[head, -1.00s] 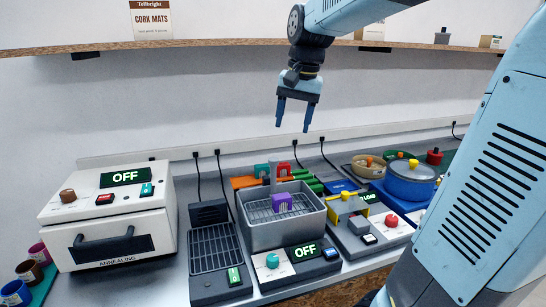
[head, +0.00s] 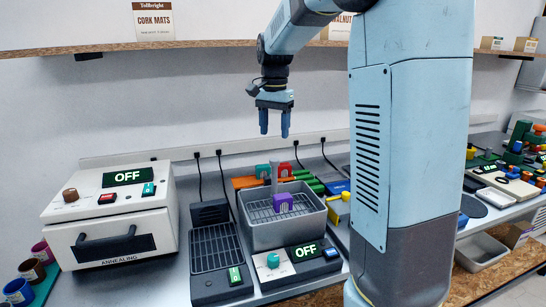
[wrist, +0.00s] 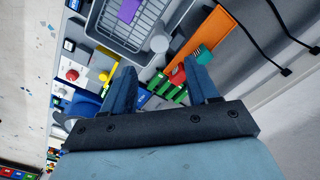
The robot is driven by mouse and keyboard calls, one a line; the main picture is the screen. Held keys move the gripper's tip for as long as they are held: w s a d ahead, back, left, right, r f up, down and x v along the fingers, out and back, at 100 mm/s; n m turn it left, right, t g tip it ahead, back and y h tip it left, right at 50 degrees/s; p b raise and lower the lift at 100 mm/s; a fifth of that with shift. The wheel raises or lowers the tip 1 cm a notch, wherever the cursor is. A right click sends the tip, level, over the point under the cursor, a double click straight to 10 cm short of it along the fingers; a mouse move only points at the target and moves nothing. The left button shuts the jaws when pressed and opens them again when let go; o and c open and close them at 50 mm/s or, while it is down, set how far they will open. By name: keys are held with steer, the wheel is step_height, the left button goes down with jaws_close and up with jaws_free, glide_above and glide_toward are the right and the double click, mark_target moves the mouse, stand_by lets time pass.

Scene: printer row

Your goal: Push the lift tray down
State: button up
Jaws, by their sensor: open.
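The lift tray (head: 262,210) is a wire rack inside a grey open tub (head: 275,236). A purple part (head: 284,203) rests on it, and a grey upright post (head: 274,178) rises at its back edge. In the wrist view the rack (wrist: 151,22), the purple part (wrist: 129,11) and the post's round top (wrist: 159,43) show beyond the fingertips. My gripper (head: 274,132) points down, open and empty, in the air above the post and apart from it. Its two blue fingers also show in the wrist view (wrist: 158,70).
An annealing oven (head: 112,215) stands at the left, with a slotted black unit (head: 215,250) between it and the tub. A panel reading OFF (head: 305,252) is in front. Orange, green and red parts lie behind the tub. A shelf (head: 200,45) runs above along the wall.

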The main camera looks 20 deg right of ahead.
mark_target(274, 159)
step_height(274, 159, down, 9)
stand_by(0.4)
steer(key=shift+c, duration=0.3)
jaws_close()
stand_by(0.3)
